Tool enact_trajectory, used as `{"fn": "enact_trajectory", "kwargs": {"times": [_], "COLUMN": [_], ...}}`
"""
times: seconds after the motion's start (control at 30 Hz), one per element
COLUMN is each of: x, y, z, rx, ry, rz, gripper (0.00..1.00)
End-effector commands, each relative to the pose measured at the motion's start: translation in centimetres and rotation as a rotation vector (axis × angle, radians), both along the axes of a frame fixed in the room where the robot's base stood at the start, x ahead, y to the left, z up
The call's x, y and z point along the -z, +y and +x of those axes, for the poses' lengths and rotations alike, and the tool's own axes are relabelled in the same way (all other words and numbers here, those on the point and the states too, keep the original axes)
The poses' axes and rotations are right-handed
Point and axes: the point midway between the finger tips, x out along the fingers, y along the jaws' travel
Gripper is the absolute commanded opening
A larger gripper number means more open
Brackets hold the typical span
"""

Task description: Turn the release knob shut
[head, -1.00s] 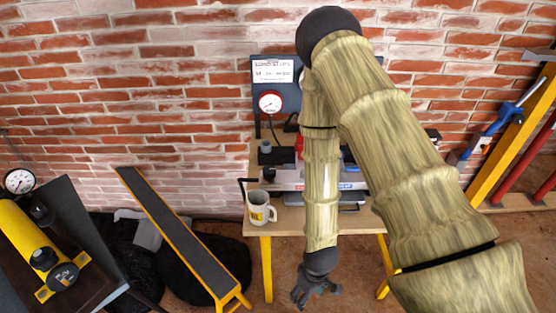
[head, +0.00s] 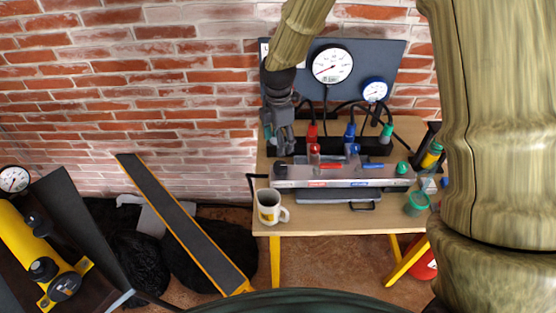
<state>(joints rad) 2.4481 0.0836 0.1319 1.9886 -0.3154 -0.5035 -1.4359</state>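A silver manifold (head: 340,175) with red and blue levers sits on the wooden table. A dark knob (head: 280,172) is at its left end and a green knob (head: 403,168) at its right end. I cannot tell which knob is the release knob; black knobs (head: 43,269) also show on the yellow cylinder at the far left. My gripper (head: 285,150) points down behind the manifold's left end, above or beside the dark knob; contact cannot be made out. Its fingers look close together, but whether they are shut is unclear. It partly hides a green connector.
Gauges (head: 332,64) stand on a dark panel behind, with black hoses to coloured connectors. A mug (head: 269,207) is at the table's front left. A green-lidded jar (head: 417,203) is at the right. A sloped yellow-edged ramp (head: 185,222) stands left of the table.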

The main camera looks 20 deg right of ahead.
Motion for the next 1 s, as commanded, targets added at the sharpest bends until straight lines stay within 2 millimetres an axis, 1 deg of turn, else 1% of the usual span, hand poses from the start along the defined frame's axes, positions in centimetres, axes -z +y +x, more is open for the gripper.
{"fn": "enact_trajectory", "kwargs": {"times": [0.03, 0.27, 0.8, 1.0], "x": [-0.1, 1.7, 8.3, 10.0], "y": [-0.2, -0.6, -0.4, -0.4], "z": [0.1, -0.2, -0.3, -0.3], "rx": [-0.006, 0.005, 0.004, 0.004], "ry": [0.001, 0.003, 0.003, 0.002], "rz": [-0.002, -0.002, -0.001, 0.000], "gripper": [0.62, 0.62, 0.62, 0.62]}}
